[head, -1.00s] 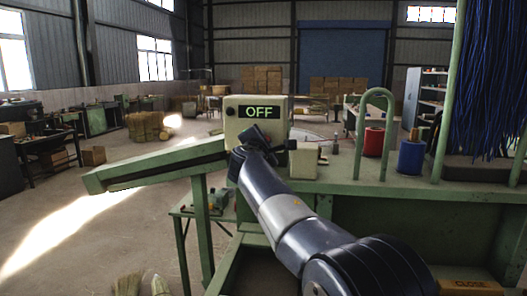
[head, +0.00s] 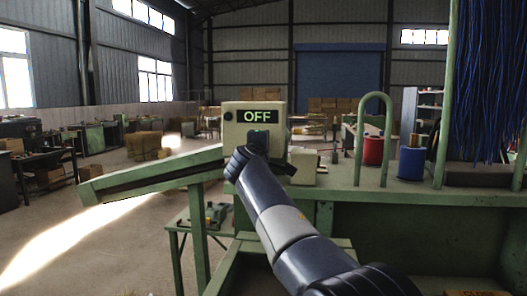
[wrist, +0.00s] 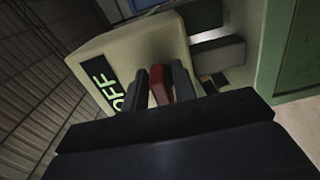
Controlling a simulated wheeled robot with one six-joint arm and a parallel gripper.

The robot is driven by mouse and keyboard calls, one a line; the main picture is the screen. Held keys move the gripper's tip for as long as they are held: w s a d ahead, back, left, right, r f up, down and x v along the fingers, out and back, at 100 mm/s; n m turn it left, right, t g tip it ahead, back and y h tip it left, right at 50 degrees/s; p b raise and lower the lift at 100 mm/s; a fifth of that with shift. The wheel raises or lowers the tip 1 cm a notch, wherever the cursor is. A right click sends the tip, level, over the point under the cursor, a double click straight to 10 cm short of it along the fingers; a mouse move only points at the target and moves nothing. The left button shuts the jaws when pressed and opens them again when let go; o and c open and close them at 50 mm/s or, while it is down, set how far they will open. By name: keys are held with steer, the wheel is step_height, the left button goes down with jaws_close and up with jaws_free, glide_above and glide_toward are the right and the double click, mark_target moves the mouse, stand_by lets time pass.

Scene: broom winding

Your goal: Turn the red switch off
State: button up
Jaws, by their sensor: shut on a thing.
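The control box (head: 236,137) is beige and stands upright on the green bench, with a display (head: 258,116) that reads OFF in green letters. In the wrist view the red switch (wrist: 160,86) sticks out from the face of the box (wrist: 112,51), beside the display (wrist: 114,92). My gripper (wrist: 159,84) has one dark finger on each side of the red switch and is shut on it. In the head view my wrist and arm hide the switch and the fingertips.
A green rail (head: 150,174) runs left from the box. A green hoop (head: 375,140), a red spool (head: 373,150) and a blue spool (head: 411,161) stand on the bench to the right. Blue bristles (head: 493,85) hang at the far right.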

steer(key=shift+f, duration=0.1)
stand_by(0.3)
steer(key=o, duration=0.7)
steer(key=s+b, duration=0.1)
steer(key=s, duration=0.2)
steer(key=s+a+b, duration=0.1)
steer(key=s, duration=0.3)
steer(key=s+a+b, duration=0.1)
steer(key=s, duration=0.2)
steer(key=shift+s, duration=0.3)
steer(key=shift+w, duration=0.1)
steer(key=w+p, duration=0.1)
steer(key=w, duration=0.2)
steer(key=w+d+p, duration=0.1)
steer(key=w, duration=0.3)
steer(key=w+d+p, duration=0.1)
steer(key=w, duration=0.2)
steer(key=shift+w, duration=0.25)
steer(key=shift+s, duration=0.1)
